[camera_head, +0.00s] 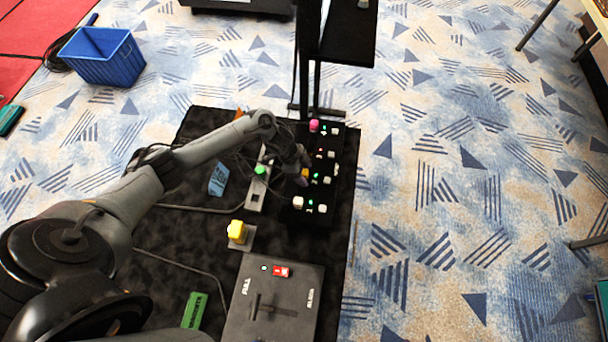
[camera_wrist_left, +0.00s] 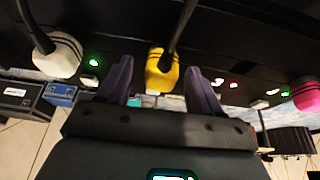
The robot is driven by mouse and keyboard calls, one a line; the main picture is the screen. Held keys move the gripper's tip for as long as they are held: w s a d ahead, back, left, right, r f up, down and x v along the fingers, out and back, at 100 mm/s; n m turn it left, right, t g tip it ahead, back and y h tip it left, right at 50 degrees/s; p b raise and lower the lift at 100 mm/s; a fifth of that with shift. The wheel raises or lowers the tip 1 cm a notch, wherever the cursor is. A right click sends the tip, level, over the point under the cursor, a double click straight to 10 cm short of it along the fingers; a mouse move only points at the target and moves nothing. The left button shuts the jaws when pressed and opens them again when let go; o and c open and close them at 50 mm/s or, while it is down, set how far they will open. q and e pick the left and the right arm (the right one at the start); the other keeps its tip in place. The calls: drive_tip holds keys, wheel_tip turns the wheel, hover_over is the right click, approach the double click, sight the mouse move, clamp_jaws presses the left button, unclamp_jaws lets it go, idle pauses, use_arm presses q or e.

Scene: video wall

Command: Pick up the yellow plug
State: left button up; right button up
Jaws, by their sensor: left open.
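The yellow plug (camera_wrist_left: 160,75) has dark stripes and a black cable. In the left wrist view it sits between the two dark fingers of my left gripper (camera_wrist_left: 158,68), which is open, with gaps visible on both sides. In the head view my left gripper (camera_head: 302,162) is over the black socket panel, right at the yellow plug (camera_head: 304,173), which it partly hides. My right gripper is not in view.
A white plug (camera_wrist_left: 57,56) and a pink plug (camera_wrist_left: 306,93) flank the yellow one on the black panel (camera_head: 327,220). A yellow knob (camera_head: 238,230), a green button (camera_head: 260,170) and a lever box (camera_head: 275,305) share the dark table. A blue crate (camera_head: 103,58) stands on the floor.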

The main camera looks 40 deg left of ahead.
use_arm(q)
drive_tip(key=shift+f, duration=0.1)
drive_tip(key=c, duration=1.1)
drive_tip(key=shift+o, duration=0.2)
